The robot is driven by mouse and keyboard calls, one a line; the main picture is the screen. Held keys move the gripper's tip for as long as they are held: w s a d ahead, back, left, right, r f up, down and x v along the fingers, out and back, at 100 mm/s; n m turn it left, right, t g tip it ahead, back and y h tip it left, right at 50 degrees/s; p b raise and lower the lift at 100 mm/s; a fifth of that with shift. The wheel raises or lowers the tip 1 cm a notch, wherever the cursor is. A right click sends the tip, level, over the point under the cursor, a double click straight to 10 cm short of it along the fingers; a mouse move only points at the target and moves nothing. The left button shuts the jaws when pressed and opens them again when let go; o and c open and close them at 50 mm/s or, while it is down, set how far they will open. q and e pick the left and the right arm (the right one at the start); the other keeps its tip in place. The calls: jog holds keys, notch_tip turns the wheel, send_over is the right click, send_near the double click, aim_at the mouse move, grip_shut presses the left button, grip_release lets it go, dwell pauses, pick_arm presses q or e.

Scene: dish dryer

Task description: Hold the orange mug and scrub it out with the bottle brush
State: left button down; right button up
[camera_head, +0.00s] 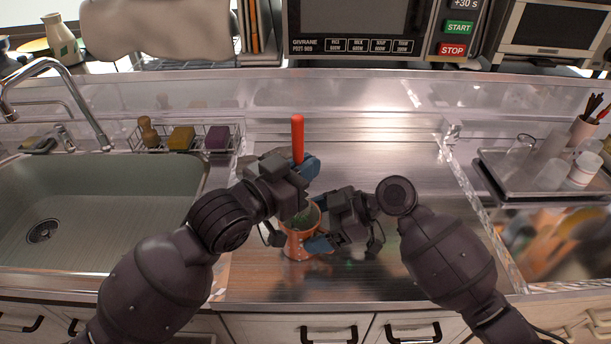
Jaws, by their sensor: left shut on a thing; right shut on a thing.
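The orange mug (297,244) stands upright on, or just above, the steel counter in front of me; I cannot tell whether it touches. My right gripper (318,236) is shut on the mug from its right side. The bottle brush has a red-orange handle (298,138) that points up, and my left gripper (303,172) is shut on it above the mug. Greenish bristles (301,219) show inside the mug's mouth. The brush's middle is hidden behind my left gripper.
A sink (100,205) lies to the left, with a wire rack (186,147) holding a wooden brush and sponges behind it. A tray (545,188) with glasses and cups stands at the right. A microwave (385,28) stands at the back. The counter right of the mug is clear.

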aim_at(293, 146)
pick_arm(q)
jog(key=shift+r, duration=2.5)
jog(key=shift+r, duration=0.3)
notch_tip(293, 146, down, 13)
jog(key=shift+f, duration=0.35)
dwell(1.3)
jog(key=shift+s, duration=0.1)
